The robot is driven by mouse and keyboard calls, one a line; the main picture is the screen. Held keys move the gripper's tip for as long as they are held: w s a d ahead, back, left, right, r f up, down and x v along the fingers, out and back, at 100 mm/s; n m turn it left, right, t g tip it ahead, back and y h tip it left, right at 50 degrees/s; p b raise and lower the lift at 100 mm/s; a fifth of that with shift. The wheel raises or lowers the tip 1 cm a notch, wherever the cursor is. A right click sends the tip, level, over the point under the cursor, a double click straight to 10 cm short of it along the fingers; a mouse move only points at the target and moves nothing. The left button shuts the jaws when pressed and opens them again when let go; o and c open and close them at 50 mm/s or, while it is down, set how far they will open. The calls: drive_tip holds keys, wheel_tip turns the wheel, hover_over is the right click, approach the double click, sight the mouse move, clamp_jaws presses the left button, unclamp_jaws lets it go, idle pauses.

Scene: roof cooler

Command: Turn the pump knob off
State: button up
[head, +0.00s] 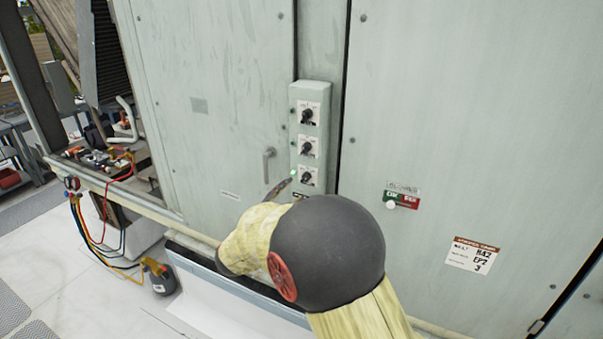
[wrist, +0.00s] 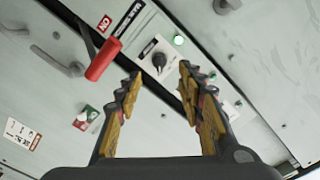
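A grey control box (head: 311,95) on the cabinet carries three black rotary knobs on white plates, stacked vertically. The lowest knob (head: 306,177) has a lit green lamp (head: 293,172) beside it. Its label is too small to read, so I cannot tell from lettering which knob is the pump's. In the wrist view a black knob (wrist: 158,60) with a lit green lamp (wrist: 179,40) shows beyond my fingertips. My gripper (wrist: 161,72) is open and empty, its fingers spread to either side of that knob in the picture. I cannot tell whether they touch it. In the head view my arm hides most of the gripper.
A red handle-like piece (wrist: 103,60) shows left of my fingers in the wrist view. A door handle (head: 268,164) is left of the box. A red-and-green sign (head: 400,199) is to the right. A pipe (head: 160,213) runs low along the cabinet.

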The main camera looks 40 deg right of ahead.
sight(304, 180)
drive_tip(key=p+x, duration=0.1)
drive_tip(key=x, duration=0.6)
drive_tip(key=shift+d, duration=0.35)
clamp_jaws()
idle(0.3)
